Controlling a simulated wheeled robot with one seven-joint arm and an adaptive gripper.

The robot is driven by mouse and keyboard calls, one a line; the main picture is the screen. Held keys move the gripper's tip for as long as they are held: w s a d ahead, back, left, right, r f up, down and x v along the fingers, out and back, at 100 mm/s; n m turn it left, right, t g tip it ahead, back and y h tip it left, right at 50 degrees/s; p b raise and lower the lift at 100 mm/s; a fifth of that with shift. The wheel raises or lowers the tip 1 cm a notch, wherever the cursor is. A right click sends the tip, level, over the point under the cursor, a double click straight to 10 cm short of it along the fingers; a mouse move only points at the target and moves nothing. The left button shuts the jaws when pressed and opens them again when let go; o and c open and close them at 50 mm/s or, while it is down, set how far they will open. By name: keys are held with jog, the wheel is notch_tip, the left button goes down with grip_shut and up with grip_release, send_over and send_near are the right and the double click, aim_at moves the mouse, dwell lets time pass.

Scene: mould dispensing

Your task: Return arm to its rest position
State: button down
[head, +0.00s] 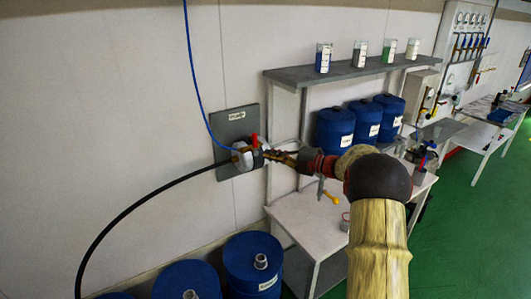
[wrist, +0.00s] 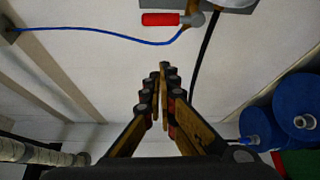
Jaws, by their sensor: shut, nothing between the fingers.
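My gripper (head: 270,156) is at the end of my outstretched arm, near the wall-mounted pump unit. In the wrist view my gripper (wrist: 163,70) has its fingertips together with nothing between them. The pump unit (head: 244,155) sits on a grey wall plate (head: 236,123) with a sign. Its red lever (head: 254,140) stands up in the head view. In the wrist view the red lever (wrist: 160,19) lies beyond the fingertips, apart from them. In the head view my fingers overlap the pump's right side.
A blue hose (head: 191,60) and a black hose (head: 118,218) run from the pump. Blue drums (head: 252,265) stand on the floor below. Green floor (head: 455,225) is clear at right.

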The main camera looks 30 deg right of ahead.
jog(key=d+f+m+h, duration=0.9)
jog(key=d+m+h, duration=0.15)
jog(key=d, duration=0.35)
jog(key=s+f+m+g+h+b, duration=0.4)
jog(key=s+m+g, duration=0.3)
jog(key=s+m, duration=0.45)
jog(key=s+a+f+m+y+b, duration=0.1)
jog(key=s+a+b, duration=0.3)
jog(key=s+a, duration=0.6)
jog(key=s+a+f+m+g+y+b, duration=0.1)
jog(key=s+a+b, duration=0.3)
jog(key=s+a, duration=0.7)
jog(key=s+a+f+m+g+y+b, duration=0.1)
jog(key=s+a, duration=0.9)
jog(key=a, duration=1.2)
jog(key=f+y+b, duration=0.1)
jog(key=y+b, duration=0.1)
jog(key=shift+s+b, duration=0.25)
jog(key=shift+b, duration=0.15)
